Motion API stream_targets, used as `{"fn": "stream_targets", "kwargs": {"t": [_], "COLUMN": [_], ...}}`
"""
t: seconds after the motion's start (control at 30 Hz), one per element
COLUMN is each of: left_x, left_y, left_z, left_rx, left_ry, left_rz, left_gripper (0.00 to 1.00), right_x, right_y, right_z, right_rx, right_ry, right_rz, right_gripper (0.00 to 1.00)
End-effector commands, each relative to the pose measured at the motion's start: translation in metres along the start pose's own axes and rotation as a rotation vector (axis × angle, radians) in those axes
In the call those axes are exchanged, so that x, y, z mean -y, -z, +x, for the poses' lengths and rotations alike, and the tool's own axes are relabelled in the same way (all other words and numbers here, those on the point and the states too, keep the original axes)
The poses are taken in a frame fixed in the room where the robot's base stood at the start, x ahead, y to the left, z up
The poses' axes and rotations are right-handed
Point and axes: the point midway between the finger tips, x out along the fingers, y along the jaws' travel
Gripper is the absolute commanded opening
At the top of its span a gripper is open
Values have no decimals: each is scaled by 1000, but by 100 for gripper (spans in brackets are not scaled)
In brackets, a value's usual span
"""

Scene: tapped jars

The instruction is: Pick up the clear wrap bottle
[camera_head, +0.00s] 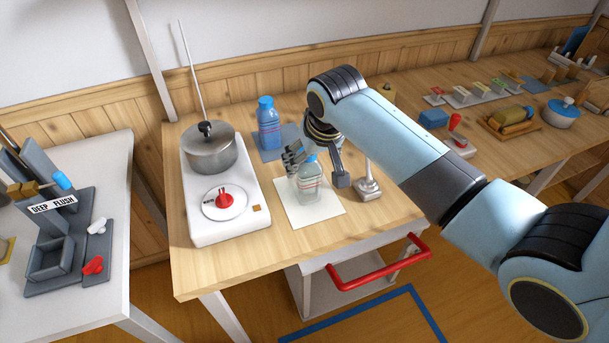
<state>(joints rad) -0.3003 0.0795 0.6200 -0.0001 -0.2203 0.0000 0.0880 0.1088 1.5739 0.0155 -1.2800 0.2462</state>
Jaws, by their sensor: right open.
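The clear wrap bottle (309,186) stands upright on a white square sheet (318,216) on the wooden table. It is see-through, with reddish bands around it and a blue cap. My right gripper (318,168) comes down from above at the bottle, its jaws open. One dark finger is at the bottle's upper left and the other is at its right. I cannot tell whether either finger touches the bottle. My left gripper is out of view.
A blue bottle (268,128) stands behind on a grey mat. A pot (209,150) sits on a white cooker (229,232) at the left. A small metal stand (368,185) is close to the gripper's right. Front table wood is clear.

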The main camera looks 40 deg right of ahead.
Motion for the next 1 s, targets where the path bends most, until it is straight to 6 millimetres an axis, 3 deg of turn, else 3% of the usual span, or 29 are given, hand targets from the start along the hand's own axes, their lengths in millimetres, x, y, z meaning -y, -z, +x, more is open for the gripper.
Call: {"fn": "stream_targets", "kwargs": {"t": [0.4, 0.7, 1.0], "left_x": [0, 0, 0], "left_y": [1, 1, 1], "left_z": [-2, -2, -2], "left_rx": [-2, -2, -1], "left_ry": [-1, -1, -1], "left_rz": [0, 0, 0], "left_gripper": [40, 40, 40], "right_x": [3, 3, 3], "right_y": [-4, -4, -4], "right_z": [50, 54, 54], "right_rx": [0, -1, -1], "right_ry": [-1, 0, 0], "right_rz": [-1, -1, -1], "right_gripper": [81, 79, 40]}}
